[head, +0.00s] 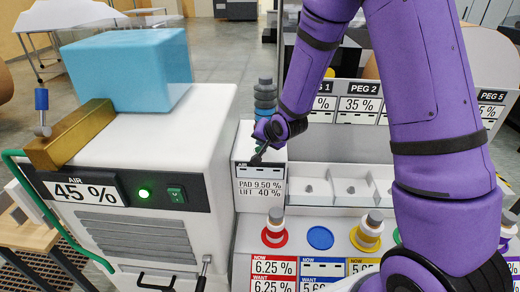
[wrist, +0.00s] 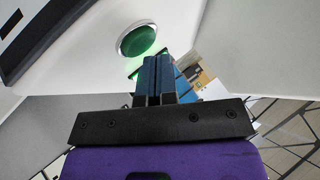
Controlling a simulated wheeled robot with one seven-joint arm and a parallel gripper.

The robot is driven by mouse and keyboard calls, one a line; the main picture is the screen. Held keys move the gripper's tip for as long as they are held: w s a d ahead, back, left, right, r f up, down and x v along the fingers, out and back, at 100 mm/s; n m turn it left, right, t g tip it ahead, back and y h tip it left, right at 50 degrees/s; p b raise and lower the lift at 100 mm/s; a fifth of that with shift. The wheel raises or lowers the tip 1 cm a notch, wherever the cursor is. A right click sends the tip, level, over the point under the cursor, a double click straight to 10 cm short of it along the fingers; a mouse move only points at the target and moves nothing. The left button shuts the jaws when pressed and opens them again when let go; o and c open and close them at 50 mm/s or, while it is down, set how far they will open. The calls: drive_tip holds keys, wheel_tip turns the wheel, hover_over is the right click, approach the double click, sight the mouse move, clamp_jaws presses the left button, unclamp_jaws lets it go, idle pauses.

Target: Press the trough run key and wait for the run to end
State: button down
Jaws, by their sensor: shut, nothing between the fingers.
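In the wrist view a round green button (wrist: 138,40) in a bright metal ring sits on a pale face. A green glow shows just below it. The blue fingers of my gripper (wrist: 154,62) are shut and empty, their tips just below the button; I cannot tell whether they touch anything. In the head view my gripper (head: 258,157) is in front of the white box (head: 240,148) whose label reads "PAD 9.50 % LIFT 40 %". The button cannot be made out there, and no key labelled trough run can be read.
At left a white machine (head: 190,105) reads 45 %, with a lit green lamp (head: 144,193) and green switch (head: 177,194). A blue block (head: 130,70) and a brass bar (head: 70,135) lie on top. White trays (head: 310,192) and capped bottles (head: 276,220) stand near my arm.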

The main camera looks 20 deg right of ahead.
drive_tip(key=shift+r, duration=0.4)
drive_tip(key=shift+r, duration=2.5)
